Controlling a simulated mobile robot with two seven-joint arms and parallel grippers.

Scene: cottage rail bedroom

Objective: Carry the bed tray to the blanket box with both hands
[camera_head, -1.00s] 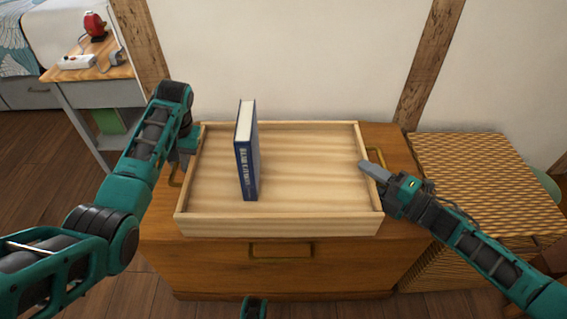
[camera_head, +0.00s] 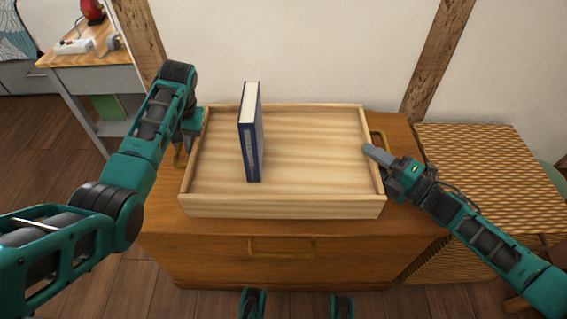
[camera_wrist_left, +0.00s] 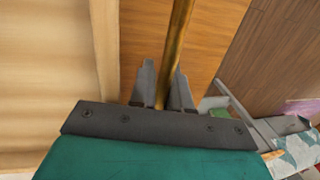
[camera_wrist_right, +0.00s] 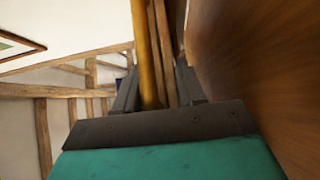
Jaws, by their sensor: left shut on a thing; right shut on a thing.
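The bed tray (camera_head: 300,206) is a pale wooden tray with low walls and a brass handle at each end. It is level over a brown wooden chest (camera_head: 300,267); I cannot tell whether it touches the top. A blue book (camera_head: 249,140) stands upright in it, left of centre. My left gripper (camera_wrist_left: 163,82) is shut on the left brass handle (camera_wrist_left: 178,45). My right gripper (camera_wrist_right: 155,75) is shut on the right brass handle (camera_wrist_right: 143,50), which also shows in the head view (camera_head: 380,142). No label marks which piece is the blanket box.
A woven box (camera_head: 485,165) stands close on the right of the chest. A side table (camera_head: 85,65) with a red object (camera_head: 92,10) and a white power strip (camera_head: 75,47) stands at the back left. A white wall is behind. Floor shows at left.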

